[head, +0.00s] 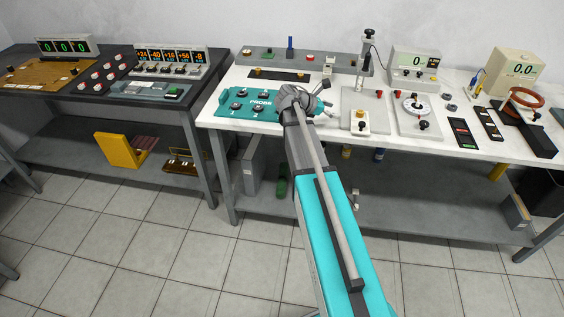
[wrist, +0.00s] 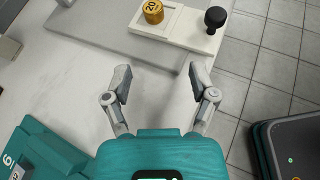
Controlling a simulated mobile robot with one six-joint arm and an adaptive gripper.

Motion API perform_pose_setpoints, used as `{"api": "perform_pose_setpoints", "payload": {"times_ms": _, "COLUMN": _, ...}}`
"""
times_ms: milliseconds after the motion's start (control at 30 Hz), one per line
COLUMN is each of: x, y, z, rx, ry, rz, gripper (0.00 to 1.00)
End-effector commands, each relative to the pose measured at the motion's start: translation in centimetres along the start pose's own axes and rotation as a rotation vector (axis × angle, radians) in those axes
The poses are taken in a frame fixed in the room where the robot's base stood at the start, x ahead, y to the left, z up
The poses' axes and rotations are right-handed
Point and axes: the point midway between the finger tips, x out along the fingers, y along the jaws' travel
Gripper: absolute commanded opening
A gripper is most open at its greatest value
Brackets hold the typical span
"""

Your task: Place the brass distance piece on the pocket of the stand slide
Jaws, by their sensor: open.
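The brass distance piece (wrist: 154,11), a yellow-gold disc marked 20, stands upright on the white square pocket (wrist: 176,24) of the stand slide (wrist: 203,43). Whether it is fully seated I cannot tell. The slide has a black knob (wrist: 215,19) beside the pocket. In the head view the stand slide (head: 349,121) is at the front of the stand, right of my gripper (head: 322,97). In the wrist view my gripper (wrist: 160,75) is open, with nothing between its fingers, and apart from the brass piece, which is farther up the picture.
A teal PROBE rack (head: 236,112) lies left of my gripper. The stand's upright post (head: 363,62) rises behind the slide. A dial plate (head: 418,122) is to the right. The table's edge and tiled floor (wrist: 265,60) are close to the slide. Bare white table lies below the fingers.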

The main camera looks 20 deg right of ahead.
Motion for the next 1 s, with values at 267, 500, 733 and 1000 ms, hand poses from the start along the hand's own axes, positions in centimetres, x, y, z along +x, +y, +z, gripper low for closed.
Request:
{"api": "perform_pose_setpoints", "payload": {"times_ms": 267, "x": -4.1, "y": -4.5, "z": -5.8, "rx": 0.329, "ry": 0.24, "rz": -0.035, "gripper": 0.74}}
{"api": "perform_pose_setpoints", "payload": {"times_ms": 500, "x": -9.2, "y": -9.3, "z": -11.6, "rx": 0.671, "ry": 0.492, "rz": -0.178, "gripper": 0.74}}
{"api": "perform_pose_setpoints", "payload": {"times_ms": 733, "x": -14.8, "y": -14.3, "z": -16.3, "rx": 0.954, "ry": 0.69, "rz": -0.414, "gripper": 0.74}}
{"api": "perform_pose_setpoints", "payload": {"times_ms": 1000, "x": -20.8, "y": -19.5, "z": -19.9, "rx": 1.182, "ry": 0.818, "rz": -0.736, "gripper": 0.74}}
